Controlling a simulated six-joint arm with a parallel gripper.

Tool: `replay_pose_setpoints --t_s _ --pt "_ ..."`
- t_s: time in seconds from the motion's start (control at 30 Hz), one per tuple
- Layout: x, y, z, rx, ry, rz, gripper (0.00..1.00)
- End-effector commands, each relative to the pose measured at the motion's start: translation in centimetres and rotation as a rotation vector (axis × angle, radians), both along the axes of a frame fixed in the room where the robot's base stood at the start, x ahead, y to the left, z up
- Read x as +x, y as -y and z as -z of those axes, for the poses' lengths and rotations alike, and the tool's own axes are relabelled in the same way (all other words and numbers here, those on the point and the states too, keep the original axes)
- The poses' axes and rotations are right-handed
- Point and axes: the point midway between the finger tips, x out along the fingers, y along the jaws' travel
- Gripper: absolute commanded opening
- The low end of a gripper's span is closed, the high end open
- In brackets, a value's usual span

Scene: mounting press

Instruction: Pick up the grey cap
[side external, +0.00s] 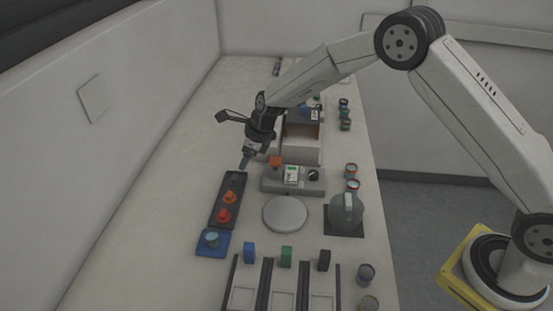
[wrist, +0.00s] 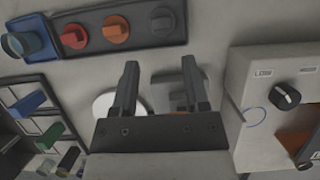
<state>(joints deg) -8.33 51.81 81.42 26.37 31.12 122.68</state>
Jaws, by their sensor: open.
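The grey cap (side external: 232,181) sits at the far end of a dark tray (side external: 217,225), in line with an orange cap (side external: 229,197) and a red cap (side external: 223,215). In the wrist view the grey cap (wrist: 163,20) is at the top, on the right end of the tray, beside the orange cap (wrist: 116,30) and red cap (wrist: 74,36). My gripper (side external: 245,164) is above the tray's far end, apart from the cap. In the wrist view my gripper's two fingers (wrist: 160,63) are spread, with no cap between them; the grey cap lies beyond their tips.
A blue block (side external: 212,240) with a light-topped round part adjoins the tray's near end. A grey control box (side external: 293,180) with a knob, a round pale disc (side external: 285,213) and a jug-like vessel (side external: 346,212) stand to the right. Open counter lies left of the tray.

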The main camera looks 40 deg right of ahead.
Motion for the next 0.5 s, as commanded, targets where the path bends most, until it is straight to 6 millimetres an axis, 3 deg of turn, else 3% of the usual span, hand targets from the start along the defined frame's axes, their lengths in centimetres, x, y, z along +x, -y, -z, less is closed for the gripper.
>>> replay_pose_setpoints --t_s 0.5 --pt "0.7 -0.7 2.4 -0.002 0.001 -0.003 0.58"
